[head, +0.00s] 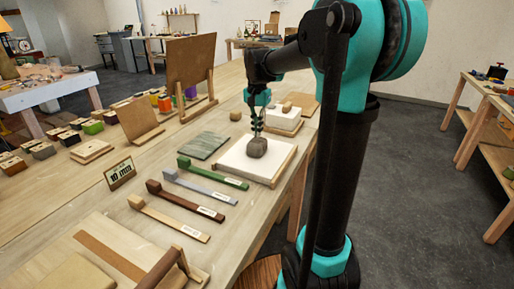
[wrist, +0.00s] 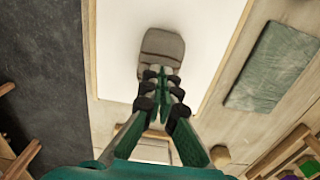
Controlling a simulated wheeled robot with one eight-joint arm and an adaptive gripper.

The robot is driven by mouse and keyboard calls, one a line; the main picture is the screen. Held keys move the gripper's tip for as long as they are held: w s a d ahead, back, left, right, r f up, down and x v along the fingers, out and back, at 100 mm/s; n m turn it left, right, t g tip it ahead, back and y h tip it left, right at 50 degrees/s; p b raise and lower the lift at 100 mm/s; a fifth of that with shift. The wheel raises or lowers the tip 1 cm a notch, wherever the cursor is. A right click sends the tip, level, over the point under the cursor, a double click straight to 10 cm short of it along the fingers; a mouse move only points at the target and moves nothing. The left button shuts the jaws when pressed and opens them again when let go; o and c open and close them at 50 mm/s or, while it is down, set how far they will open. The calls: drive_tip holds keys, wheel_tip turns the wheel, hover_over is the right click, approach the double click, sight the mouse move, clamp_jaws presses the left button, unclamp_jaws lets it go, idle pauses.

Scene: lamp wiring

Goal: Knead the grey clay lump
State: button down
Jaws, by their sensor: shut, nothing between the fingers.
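The grey clay lump (head: 257,147) sits on a white board with a wooden rim (head: 232,160) near the right edge of the table. In the wrist view the lump (wrist: 162,50) is a rounded block lying on the white surface (wrist: 205,20). My gripper (head: 258,133) points down right over the lump, its fingertips at the lump's top. In the wrist view my gripper (wrist: 161,78) has its fingers together with nothing between them, and the tips overlap the lump's near edge. I cannot tell whether they touch or press into it.
A green-grey slab (head: 205,145) lies left of the board, also in the wrist view (wrist: 275,67). Several labelled wooden bars, including a green one (head: 212,173), lie in front. A second white board (head: 284,121) stands behind. The table edge is close on the right.

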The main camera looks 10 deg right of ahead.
drive_tip(key=shift+f, duration=0.25)
idle(0.4)
drive_tip(key=shift+f, duration=0.3)
drive_tip(key=shift+f, duration=0.35)
drive_tip(key=shift+f, duration=0.15)
drive_tip(key=shift+r, duration=1.1)
wheel_tip(320, 180, up, 6)
idle(0.3)
